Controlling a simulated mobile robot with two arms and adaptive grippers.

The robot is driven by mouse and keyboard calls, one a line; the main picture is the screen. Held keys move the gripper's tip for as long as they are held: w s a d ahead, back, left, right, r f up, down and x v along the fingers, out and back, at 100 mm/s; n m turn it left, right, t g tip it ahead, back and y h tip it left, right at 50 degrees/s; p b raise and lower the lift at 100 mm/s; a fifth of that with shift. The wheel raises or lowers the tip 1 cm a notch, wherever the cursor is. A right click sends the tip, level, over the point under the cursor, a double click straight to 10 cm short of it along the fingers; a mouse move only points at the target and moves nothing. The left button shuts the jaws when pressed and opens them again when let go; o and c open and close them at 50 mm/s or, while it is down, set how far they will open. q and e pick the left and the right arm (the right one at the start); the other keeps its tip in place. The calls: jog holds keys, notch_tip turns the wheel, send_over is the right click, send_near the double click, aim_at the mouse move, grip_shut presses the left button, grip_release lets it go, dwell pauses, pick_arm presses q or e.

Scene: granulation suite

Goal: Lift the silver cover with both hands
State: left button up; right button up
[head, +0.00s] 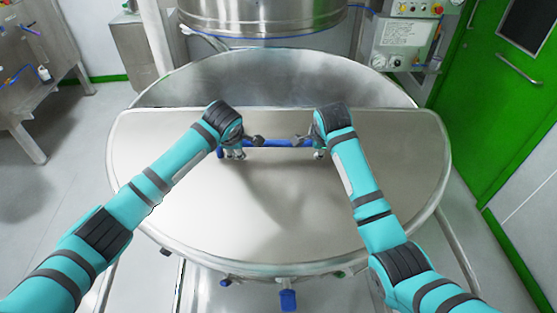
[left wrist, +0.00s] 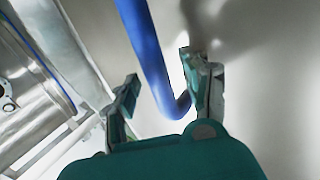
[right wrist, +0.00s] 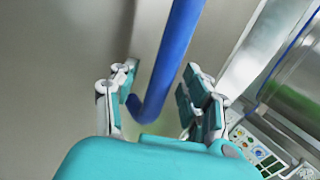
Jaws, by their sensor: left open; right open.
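The silver cover (head: 270,215) is a flat half-round metal lid lying over the front part of a large round bowl. A blue bar handle (head: 278,144) runs across it near its straight back edge. My left gripper (head: 232,153) is at the handle's left end, and my right gripper (head: 318,153) is at its right end. In the left wrist view the blue handle (left wrist: 146,50) passes between the open fingers (left wrist: 160,88). In the right wrist view the handle (right wrist: 168,65) also lies between the open fingers (right wrist: 155,98). Neither gripper is closed on it.
The open back part of the bowl (head: 290,80) shows behind the cover. A steel vessel (head: 262,16) hangs above it. A control box (head: 403,40) stands at the back right, near a green door (head: 495,90). Steel equipment (head: 35,65) stands at the left.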

pick_arm(q)
grip_shut()
pick_arm(e)
grip_shut()
pick_arm(q)
jog(key=shift+w+f, duration=0.1)
jog(key=shift+w, duration=0.05)
pick_arm(e)
jog(key=shift+w, duration=0.15)
